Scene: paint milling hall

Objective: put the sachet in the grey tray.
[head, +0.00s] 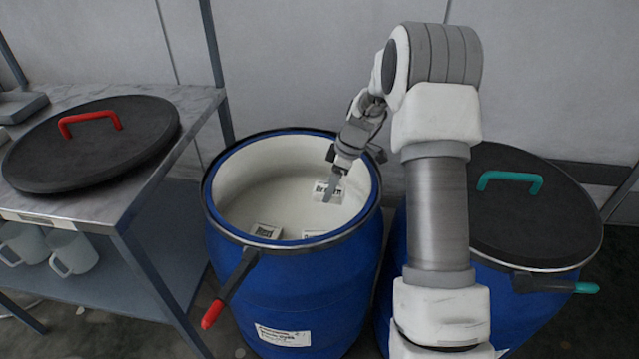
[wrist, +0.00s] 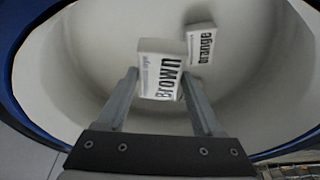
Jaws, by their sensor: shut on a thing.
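My gripper (head: 330,190) reaches down inside the open blue drum (head: 291,277). In the wrist view my gripper (wrist: 159,84) is shut on a white sachet (wrist: 160,66) labelled "Brown", held between the fingertips. In the head view a white sachet (head: 338,196) with dark print shows at the fingertips, partly covered by a finger. A second sachet (wrist: 201,45), labelled "Orange", lies beyond it in the drum. A flat grey thing (head: 22,106), possibly the grey tray, lies at the back left of the bench, cut by the frame edge.
More sachets (head: 267,231) lie low in the drum. A black lid with a red handle (head: 95,143) lies on the metal bench (head: 185,98). A second blue drum has a black lid (head: 530,215) with a teal handle. White mugs (head: 72,254) stand on the lower shelf.

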